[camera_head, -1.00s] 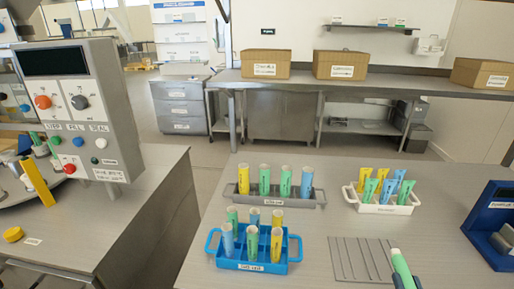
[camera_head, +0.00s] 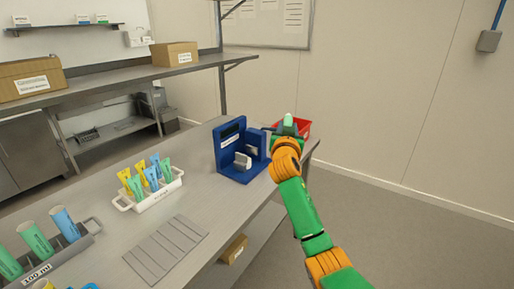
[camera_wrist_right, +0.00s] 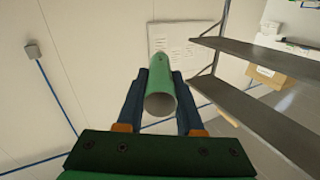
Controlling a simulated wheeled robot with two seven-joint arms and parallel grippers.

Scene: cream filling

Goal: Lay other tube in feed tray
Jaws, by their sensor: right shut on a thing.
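My right gripper (camera_head: 286,128) is at the far end of the bench, beside the blue device and in front of the red bin. In the right wrist view, the gripper (camera_wrist_right: 160,98) is shut on a green tube (camera_wrist_right: 161,85), whose open round end faces the camera. In the head view only a small green part of the tube (camera_head: 288,120) shows. I cannot tell which container is the feed tray. A grey tray (camera_head: 62,262) at the lower left holds green and blue tubes. My left gripper is not in view.
The blue device (camera_head: 228,158) stands left of my right gripper, with the red bin (camera_head: 305,127) behind it. A white rack (camera_head: 152,198) holds several yellow, green and blue tubes. A flat grooved mat (camera_head: 160,250) lies bare on the bench. Shelves with cardboard boxes (camera_head: 174,54) stand behind.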

